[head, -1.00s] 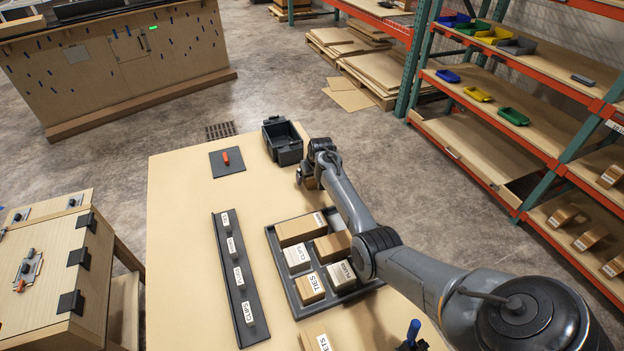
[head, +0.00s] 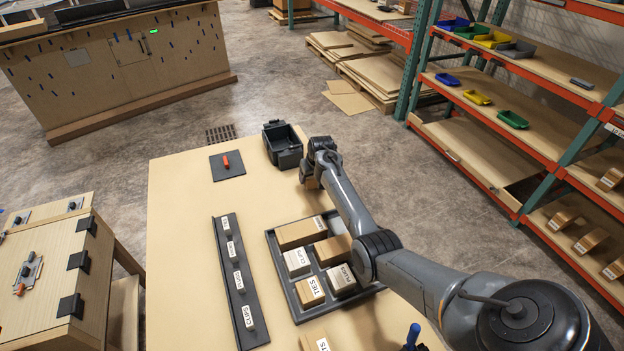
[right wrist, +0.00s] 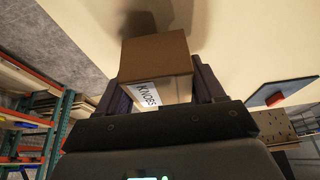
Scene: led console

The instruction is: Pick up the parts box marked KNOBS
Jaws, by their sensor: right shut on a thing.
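The cardboard parts box marked KNOBS (right wrist: 155,62) is between the fingers of my right gripper (right wrist: 165,85) in the right wrist view. Its white label reads KNOBS and faces the gripper. The gripper is shut on the box. In the head view my right gripper (head: 309,177) is over the far right edge of the table, close to the black bin, with part of the box (head: 312,184) showing below it. The arm hides most of the box there. My left gripper is not in view.
A grey tray (head: 271,243) holds several labelled boxes, including CLIPS, TIES and PLUGS. A black strip (head: 222,262) carries several label blocks. An open black bin (head: 283,150) stands at the far table edge. A dark plate with a red piece (head: 226,162) lies left of it.

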